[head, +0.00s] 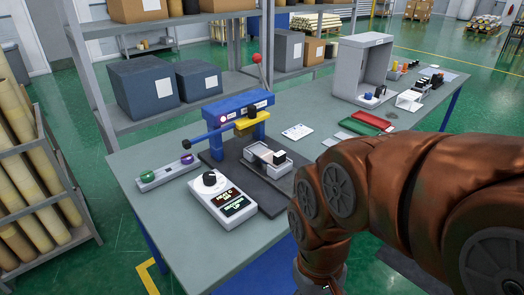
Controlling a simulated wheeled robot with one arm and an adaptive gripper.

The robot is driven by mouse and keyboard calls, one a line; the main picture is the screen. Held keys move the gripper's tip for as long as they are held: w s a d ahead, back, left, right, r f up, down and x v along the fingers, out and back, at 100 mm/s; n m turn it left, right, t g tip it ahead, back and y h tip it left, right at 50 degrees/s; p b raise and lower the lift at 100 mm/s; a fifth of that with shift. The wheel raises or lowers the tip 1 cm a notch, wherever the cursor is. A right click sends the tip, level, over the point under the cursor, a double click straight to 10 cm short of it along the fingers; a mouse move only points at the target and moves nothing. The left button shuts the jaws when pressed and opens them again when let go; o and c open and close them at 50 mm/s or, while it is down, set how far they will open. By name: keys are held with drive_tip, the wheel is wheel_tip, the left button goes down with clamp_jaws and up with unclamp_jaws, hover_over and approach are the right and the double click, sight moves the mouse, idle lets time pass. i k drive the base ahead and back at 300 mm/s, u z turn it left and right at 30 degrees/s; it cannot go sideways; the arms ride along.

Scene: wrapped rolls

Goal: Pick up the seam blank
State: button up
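A small pale tray-like fixture (266,162) sits on the dark base plate of a blue press (222,113) on the bench. A small light piece with a dark part (266,153) lies in the fixture. It may be the seam blank, but it is too small to tell. My brown-covered arm comes in from the right and bends down at the bottom, in front of the bench. My gripper is out of the picture below.
A control box (222,200) with a knob and two lit displays stands in front of the press. A button panel (164,174) lies left. Red and green trays (366,122) and a grey cabinet (361,70) stand behind my arm. A rack of rolls (35,170) stands at left.

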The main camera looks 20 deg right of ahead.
sight(276, 159)
drive_tip(key=z, duration=0.35)
drive_tip(key=i, duration=0.55)
drive_tip(key=u, duration=1.3)
